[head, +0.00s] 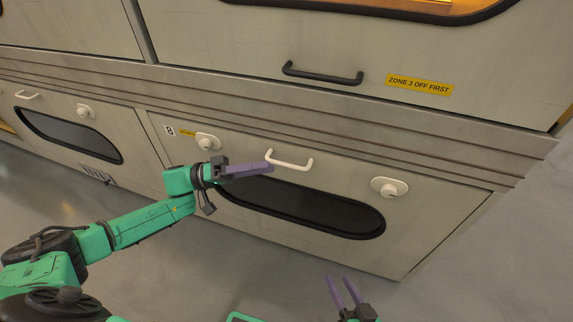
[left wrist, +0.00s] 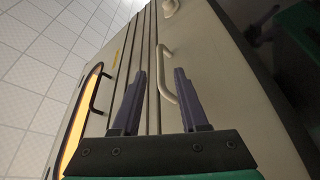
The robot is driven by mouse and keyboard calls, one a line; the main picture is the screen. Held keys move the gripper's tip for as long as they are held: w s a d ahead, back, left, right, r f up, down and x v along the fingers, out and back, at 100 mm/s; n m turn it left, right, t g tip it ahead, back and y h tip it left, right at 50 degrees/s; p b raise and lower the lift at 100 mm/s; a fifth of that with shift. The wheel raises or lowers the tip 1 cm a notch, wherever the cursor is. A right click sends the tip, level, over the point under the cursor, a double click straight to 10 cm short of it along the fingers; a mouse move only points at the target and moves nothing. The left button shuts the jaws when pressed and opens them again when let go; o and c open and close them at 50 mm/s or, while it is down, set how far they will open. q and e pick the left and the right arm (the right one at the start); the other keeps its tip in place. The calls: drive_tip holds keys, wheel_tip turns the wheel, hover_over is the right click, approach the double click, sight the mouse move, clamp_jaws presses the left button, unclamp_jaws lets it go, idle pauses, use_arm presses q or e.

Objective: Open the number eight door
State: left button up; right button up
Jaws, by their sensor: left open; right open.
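The number eight door (head: 345,168) is a pale panel low on the cabinet, with an "8" label (head: 169,130) at its upper left. It looks shut. Its white bar handle (head: 290,161) is at the top middle, between a left latch knob (head: 207,142) and a right latch knob (head: 389,187). My left gripper (head: 269,162) is open, its tips close to the handle's left end. In the left wrist view the handle (left wrist: 167,75) appears between the open fingers; I cannot tell whether they touch it. My right gripper (head: 340,283) is open and empty, low in front of the door.
A dark oval window (head: 310,210) lies below the handle. Above is another door with a black handle (head: 322,75) and a yellow "ZONE 3 OFF FIRST" label (head: 419,85). The floor (head: 480,285) at right is clear.

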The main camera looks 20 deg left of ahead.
sight(285, 165)
use_arm(q)
drive_tip(key=b+x, duration=0.1)
drive_tip(key=x, duration=0.5)
drive_tip(key=shift+c, duration=0.2)
clamp_jaws()
idle(1.0)
